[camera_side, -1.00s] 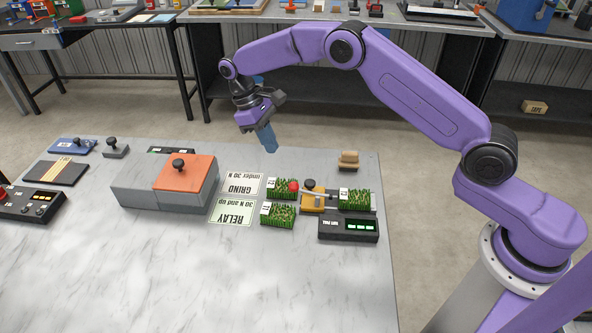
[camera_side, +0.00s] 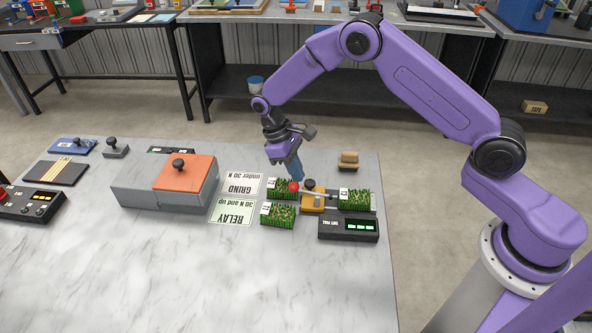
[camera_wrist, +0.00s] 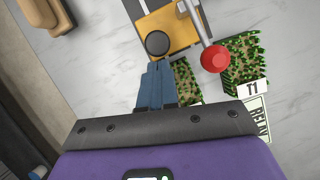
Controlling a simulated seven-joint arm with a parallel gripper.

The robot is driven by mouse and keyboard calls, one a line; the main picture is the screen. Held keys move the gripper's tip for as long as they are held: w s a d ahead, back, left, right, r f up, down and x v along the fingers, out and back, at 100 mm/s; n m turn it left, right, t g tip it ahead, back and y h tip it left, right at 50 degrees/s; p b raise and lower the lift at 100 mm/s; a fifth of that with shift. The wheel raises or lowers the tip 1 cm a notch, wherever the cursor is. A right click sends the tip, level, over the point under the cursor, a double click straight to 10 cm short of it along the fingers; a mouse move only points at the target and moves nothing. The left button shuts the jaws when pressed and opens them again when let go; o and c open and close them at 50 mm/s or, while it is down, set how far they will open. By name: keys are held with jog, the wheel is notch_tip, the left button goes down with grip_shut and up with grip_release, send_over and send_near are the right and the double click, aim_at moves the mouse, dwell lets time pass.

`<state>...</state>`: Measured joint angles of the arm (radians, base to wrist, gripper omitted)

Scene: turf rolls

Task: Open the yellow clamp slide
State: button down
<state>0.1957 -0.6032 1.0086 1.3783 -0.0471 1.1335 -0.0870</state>
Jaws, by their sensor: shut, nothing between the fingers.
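The yellow clamp slide (camera_side: 313,202) sits on the pull tester near the right side of the marble table, with a dark round knob (camera_side: 309,184) on top. A lever with a red ball end (camera_side: 293,187) reaches over it to the left. In the wrist view the yellow slide (camera_wrist: 172,30), black knob (camera_wrist: 157,43) and red ball (camera_wrist: 214,59) show at the top. My gripper (camera_side: 298,177), with blue fingers, is shut and empty, just above and left of the knob. In the wrist view my fingertips (camera_wrist: 158,68) appear just below the knob; I cannot tell whether they touch it.
A turf roll (camera_side: 355,200) lies at the tester's right end, beside a dark display box (camera_side: 348,229). Two more turf pieces (camera_side: 278,215) lie left, next to the RELAY card (camera_side: 231,212) and GRIND card (camera_side: 240,184). Tan blocks (camera_side: 348,160) stand behind.

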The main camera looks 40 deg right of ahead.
jog(key=shift+s, duration=0.15)
jog(key=shift+s+d, duration=0.35)
jog(key=shift+s, duration=0.05)
dwell(0.4)
